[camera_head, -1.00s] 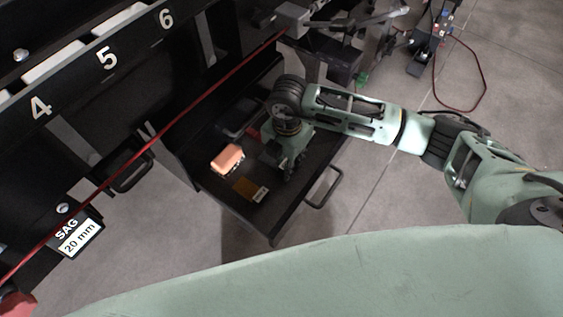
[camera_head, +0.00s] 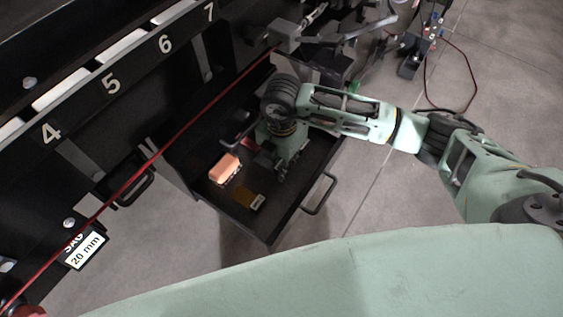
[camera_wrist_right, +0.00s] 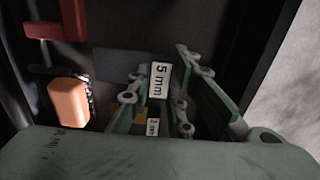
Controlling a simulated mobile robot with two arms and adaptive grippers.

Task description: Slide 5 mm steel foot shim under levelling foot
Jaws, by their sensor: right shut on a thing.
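My right gripper (camera_head: 282,172) reaches down into an open black drawer (camera_head: 258,228). In the right wrist view its green fingers (camera_wrist_right: 160,92) are shut on the shim labelled "5 mm" (camera_wrist_right: 158,80), which shows between them. In the head view the held shim is hidden by the gripper. I cannot make out the levelling foot. My left gripper is not in view.
An orange-pink block with dark bristles (camera_head: 224,168) lies left of the gripper, near a red piece (camera_wrist_right: 54,22). The drawer has a front handle (camera_head: 319,194). A red cord (camera_head: 190,123) runs along the black numbered frame (camera_head: 125,70).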

